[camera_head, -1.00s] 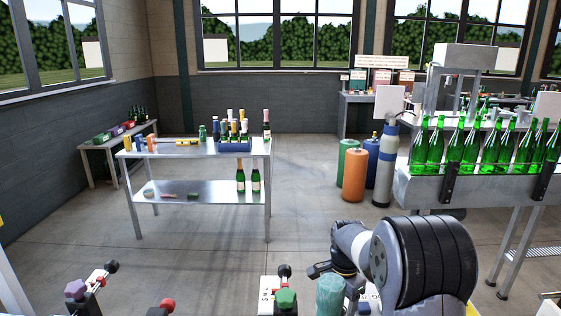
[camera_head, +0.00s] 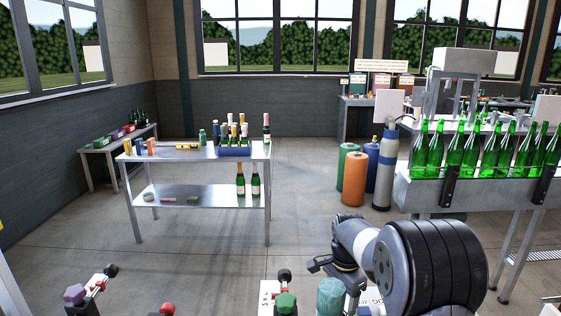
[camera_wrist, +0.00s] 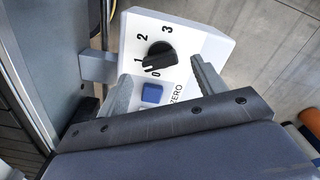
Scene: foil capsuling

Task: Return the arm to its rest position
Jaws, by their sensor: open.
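My arm (camera_head: 430,262) is bent low at the front right in the head view, with its wrist end to the left of the thick black joint. In the wrist view my gripper (camera_wrist: 165,72) is open, with two grey fingers apart and nothing between them. Beyond the fingers is a white control box (camera_wrist: 205,45) with a black knob (camera_wrist: 160,57) marked 0 to 3, a blue button (camera_wrist: 152,93) and the word ZERO. I cannot tell whether a finger touches the box. The fingertips are not clearly seen in the head view.
A teal cylinder (camera_head: 330,298) is close beside my wrist. A conveyor with green bottles (camera_head: 470,150) is at right. Gas cylinders (camera_head: 354,178) and a steel table (camera_head: 190,152) stand further back. The middle floor is clear.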

